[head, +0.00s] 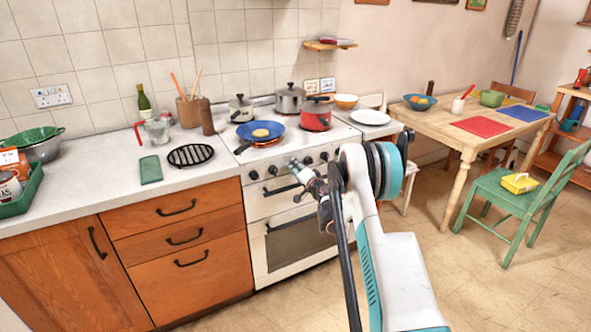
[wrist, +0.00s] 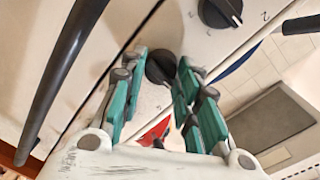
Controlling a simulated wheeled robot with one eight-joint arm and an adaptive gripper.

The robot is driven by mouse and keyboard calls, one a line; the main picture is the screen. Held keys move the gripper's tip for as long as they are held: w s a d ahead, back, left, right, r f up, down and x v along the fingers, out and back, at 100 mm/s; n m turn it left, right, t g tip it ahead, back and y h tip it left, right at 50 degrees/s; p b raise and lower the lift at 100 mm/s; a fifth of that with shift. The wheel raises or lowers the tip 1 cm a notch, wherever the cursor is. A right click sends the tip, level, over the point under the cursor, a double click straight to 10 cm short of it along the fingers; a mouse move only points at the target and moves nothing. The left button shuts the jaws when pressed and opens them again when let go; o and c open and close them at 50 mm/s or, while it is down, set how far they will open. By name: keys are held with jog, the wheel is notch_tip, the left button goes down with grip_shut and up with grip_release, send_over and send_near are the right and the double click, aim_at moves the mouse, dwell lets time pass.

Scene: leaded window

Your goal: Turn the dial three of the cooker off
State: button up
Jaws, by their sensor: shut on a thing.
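The white cooker (head: 258,207) stands in the middle of the head view, with a row of black dials along its front. My gripper (head: 294,164) is at this row from the front, and its fingertips are small there. In the wrist view my gripper (wrist: 161,72) has its green fingers on both sides of a black dial (wrist: 160,66) and is shut on it. The fingers partly cover this dial, so its mark cannot be read. Another black dial (wrist: 220,11) with a white mark shows beside it, free of the fingers.
A red pot (head: 316,114) and grey pots stand behind. A dark handle bar (wrist: 60,80) runs close to the gripper. Floor is clear right of the cooker, before the table (head: 455,138) and green chair (head: 510,200).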

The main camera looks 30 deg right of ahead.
jog(key=shift+n, duration=0.7)
jog(key=o, duration=1.1)
jog(key=shift+c, duration=0.2)
jog(key=s, duration=1.2)
jog(key=shift+r, duration=0.3)
jog(key=shift+a, duration=0.1)
